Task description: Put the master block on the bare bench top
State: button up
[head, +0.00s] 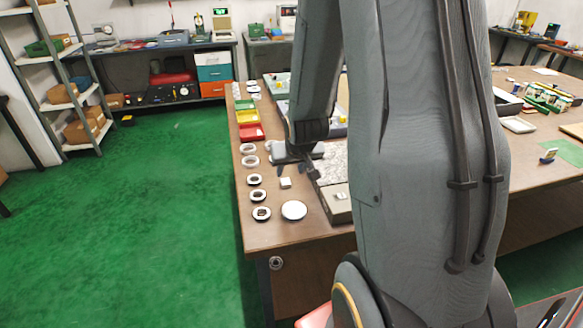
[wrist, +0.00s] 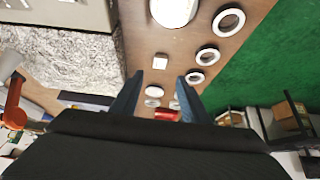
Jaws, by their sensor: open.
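A small white block (head: 286,183), which looks like the master block, sits on the brown bench top (head: 272,222), left of the speckled grey plate and beside the row of rings. The same block shows in the wrist view (wrist: 160,61), with bare wood around it. In the head view my gripper (head: 310,168) is close to the block, partly hidden by my arm.
Several rings (head: 261,214) line the bench's left edge. A white disc (head: 294,210) lies in front of the block. The speckled plate (wrist: 75,60) is close on one side. Red, yellow and green trays (head: 251,132) stand farther back. Bare wood shows around the block.

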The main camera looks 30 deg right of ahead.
jog(key=s+a+r+n+g+y, duration=0.1)
jog(key=s+a+r+g, duration=0.1)
jog(key=s+a, duration=0.5)
jog(key=s+a+r+n+g, duration=0.2)
jog(key=s+a+r+g, duration=0.1)
jog(key=s+a, duration=0.5)
jog(key=shift+s+a+y, duration=0.2)
jog(key=shift+s+y, duration=0.2)
jog(key=shift+s, duration=0.1)
